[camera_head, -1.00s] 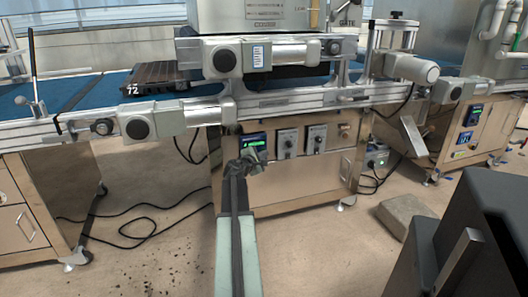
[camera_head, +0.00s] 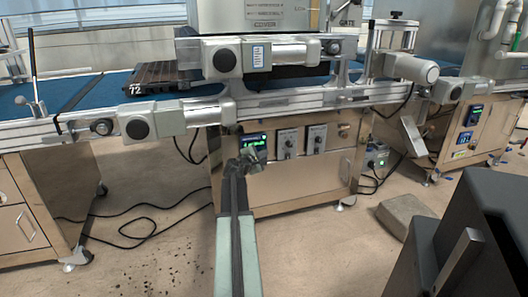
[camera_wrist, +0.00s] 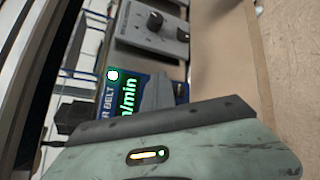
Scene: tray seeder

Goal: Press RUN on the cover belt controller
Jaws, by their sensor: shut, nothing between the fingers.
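The belt controller (camera_head: 246,139) is a small dark blue panel with a lit green display, on the front of the steel cabinet (camera_head: 300,182). In the wrist view its panel (camera_wrist: 103,101) shows tilted, with green "m/min" lettering and part of a label ending in "R BELT". My gripper (camera_head: 254,156) is shut and empty, right at the controller's lower part. In the wrist view my gripper's grey finger (camera_wrist: 158,93) covers part of the panel. The RUN button cannot be made out, and I cannot tell whether the fingertip touches the panel.
Two grey knob boxes (camera_head: 288,142) sit to the right of the controller; one knob (camera_wrist: 154,20) shows in the wrist view. The conveyor rail (camera_head: 300,98) and a roller motor (camera_head: 150,119) overhang above. Black cables (camera_head: 135,233) lie on the floor at left.

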